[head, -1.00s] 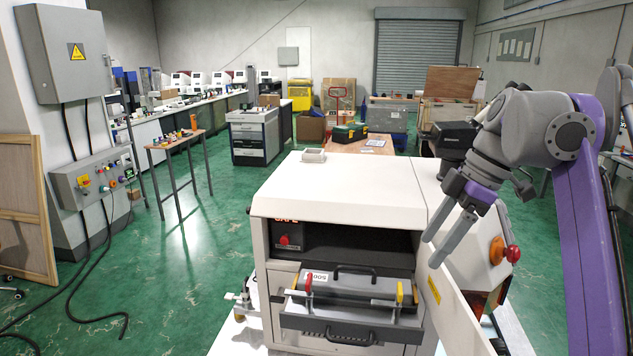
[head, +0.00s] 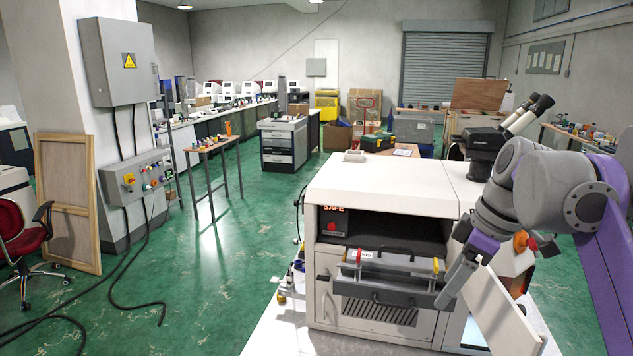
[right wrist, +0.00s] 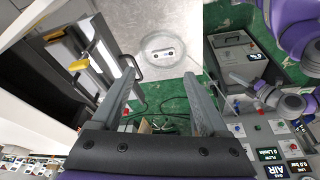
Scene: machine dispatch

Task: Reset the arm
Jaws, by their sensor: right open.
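My right arm reaches in from the right in the head view. Its gripper (head: 447,296) hangs in front of the machine, at the right end of the pulled-out drawer, close to the open white door. In the right wrist view my gripper (right wrist: 158,82) has its two grey fingers spread with nothing between them. The white machine (head: 380,182) has a dark opening, a lit SAFE sign and an open white door (head: 497,310). Its grey drawer (head: 400,287) has a dark handle and red and yellow levers. My left gripper does not show in the head view.
A microscope (head: 500,130) stands behind the machine at right. A red emergency button (head: 530,243) is on the machine's right side. A small table (head: 208,145), a red chair (head: 28,240) and a control box (head: 135,180) stand left.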

